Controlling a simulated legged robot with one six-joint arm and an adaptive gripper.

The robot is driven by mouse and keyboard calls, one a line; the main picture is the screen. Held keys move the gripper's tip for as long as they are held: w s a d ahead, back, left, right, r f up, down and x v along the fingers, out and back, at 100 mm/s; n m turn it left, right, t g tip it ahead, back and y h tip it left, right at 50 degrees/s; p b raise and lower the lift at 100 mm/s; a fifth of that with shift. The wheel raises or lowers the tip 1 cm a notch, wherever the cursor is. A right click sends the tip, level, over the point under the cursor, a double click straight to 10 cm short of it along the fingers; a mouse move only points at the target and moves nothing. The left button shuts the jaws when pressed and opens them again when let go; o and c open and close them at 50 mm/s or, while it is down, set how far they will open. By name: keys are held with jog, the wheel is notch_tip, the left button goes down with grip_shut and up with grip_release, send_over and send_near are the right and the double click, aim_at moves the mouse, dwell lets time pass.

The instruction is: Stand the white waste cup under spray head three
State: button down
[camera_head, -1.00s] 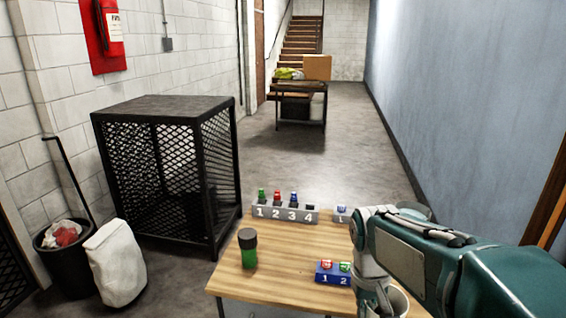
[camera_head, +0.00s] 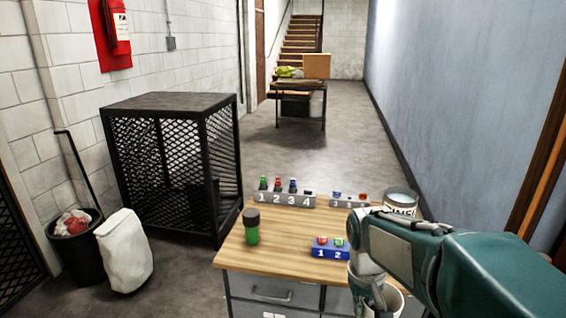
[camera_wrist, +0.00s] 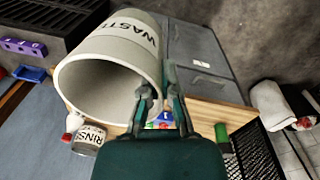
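The white waste cup (camera_wrist: 113,62), lettered "WASTE", lies tilted and large in the wrist view, its open mouth toward the lower left. My gripper (camera_wrist: 160,88) has a finger on either side of the cup's wall near the rim and appears shut on it. In the head view the cup (camera_head: 393,303) shows partly behind my gripper (camera_head: 368,300), at the table's front right, and appears held off the tabletop. I cannot make out spray head three for certain. A purple numbered strip (camera_wrist: 22,46) with a blue piece below it shows at the wrist view's left edge.
The wooden table (camera_head: 285,252) carries a grey block (camera_head: 284,201) numbered 1 to 4, a blue block (camera_head: 328,252), a green bottle (camera_head: 251,228) and a rinse can (camera_head: 400,203). A black mesh cage (camera_head: 172,165) and waste bin (camera_head: 75,255) stand left.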

jog(key=w+f, duration=0.6)
jog(key=f, duration=0.5)
jog(key=w+f+m, duration=0.1)
jog(key=w+f, duration=0.5)
jog(key=f, duration=0.5)
jog(key=shift+w, duration=0.35)
